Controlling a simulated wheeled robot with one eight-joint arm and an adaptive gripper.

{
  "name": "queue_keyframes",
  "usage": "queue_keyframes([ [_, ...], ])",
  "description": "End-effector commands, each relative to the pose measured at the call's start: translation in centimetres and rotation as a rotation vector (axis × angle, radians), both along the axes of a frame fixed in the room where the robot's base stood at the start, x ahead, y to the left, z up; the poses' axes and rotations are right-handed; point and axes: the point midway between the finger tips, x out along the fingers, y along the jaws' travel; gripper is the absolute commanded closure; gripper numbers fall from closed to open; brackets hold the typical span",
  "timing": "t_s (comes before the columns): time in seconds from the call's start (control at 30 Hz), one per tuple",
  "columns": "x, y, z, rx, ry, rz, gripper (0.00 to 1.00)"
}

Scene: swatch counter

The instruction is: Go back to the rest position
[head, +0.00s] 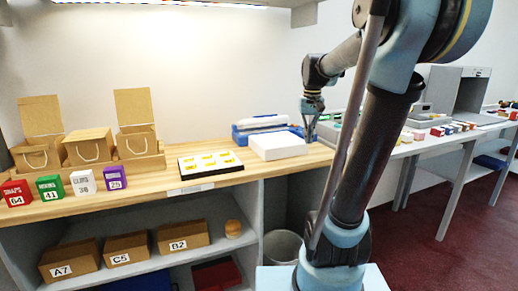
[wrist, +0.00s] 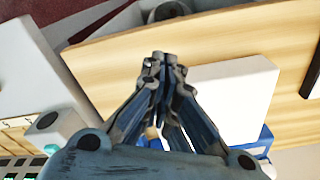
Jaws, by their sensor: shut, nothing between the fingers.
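My gripper (head: 311,136) hangs at the right end of the wooden counter (head: 240,187), pointing down. It is just beside the right edge of a white box (head: 277,146). In the wrist view my gripper (wrist: 163,58) has its fingertips together with nothing between them. The white box also shows in the wrist view (wrist: 235,95), right beside the fingers. I cannot tell whether the fingers touch it. My arm rises from its base across the right of the head view.
A blue case (head: 240,133) stands behind the white box. A tray with yellow pieces (head: 211,162), numbered blocks (head: 83,182) and open cartons (head: 138,144) fill the left counter. Labelled boxes (head: 126,247) sit below. A bin (head: 283,247) stands on the floor. A side table (head: 443,141) is at right.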

Motion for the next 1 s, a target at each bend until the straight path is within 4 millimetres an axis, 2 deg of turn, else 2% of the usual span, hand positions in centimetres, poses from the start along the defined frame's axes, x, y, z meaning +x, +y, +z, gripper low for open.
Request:
queue_keyframes([
  [0.03, -1.6, 0.0, -0.8, -0.001, -0.007, 0.003, 1.0],
  [0.2, -6.3, -0.1, -3.5, -0.002, -0.028, 0.02, 1.0],
  [0.37, -10.5, -0.1, -6.4, -0.004, -0.049, 0.035, 1.0],
  [0.6, -16.3, -0.1, -11.8, -0.008, -0.08, 0.06, 1.0],
  [0.8, -20.0, -0.1, -16.2, -0.011, -0.104, 0.077, 1.0],
  [1.0, -21.8, -0.3, -18.7, -0.013, -0.115, 0.087, 1.0],
])
